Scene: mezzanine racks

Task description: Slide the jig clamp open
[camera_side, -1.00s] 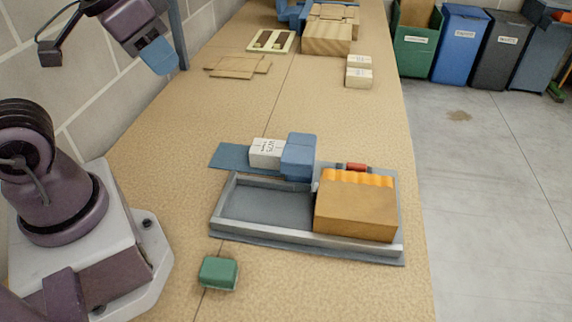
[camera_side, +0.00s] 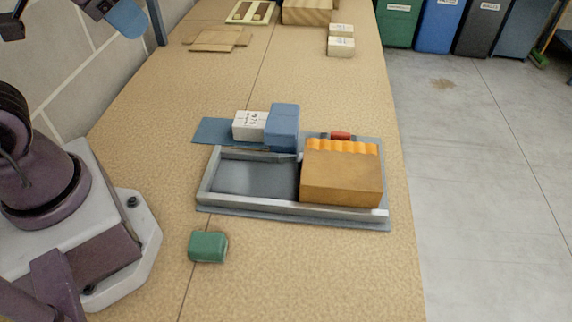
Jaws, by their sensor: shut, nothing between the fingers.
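A low grey jig frame (camera_side: 285,208) with raised rails lies on the tan bench. A brown block (camera_side: 340,182) with a scalloped orange top edge (camera_side: 342,146) sits in its right part; the left part is empty. A small red piece (camera_side: 341,136) shows behind the block. A blue block (camera_side: 282,128) stands at the frame's back rail, beside a white labelled box (camera_side: 250,126) on a flat blue plate (camera_side: 212,130). I cannot tell for sure which piece is the clamp.
A green block (camera_side: 207,247) lies in front of the jig. Thin wooden boards (camera_side: 218,39), small pale boxes (camera_side: 341,42) and a wooden block (camera_side: 307,11) are at the back. Bins (camera_side: 439,22) stand on the floor to the right. The bench between jig and boards is clear.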

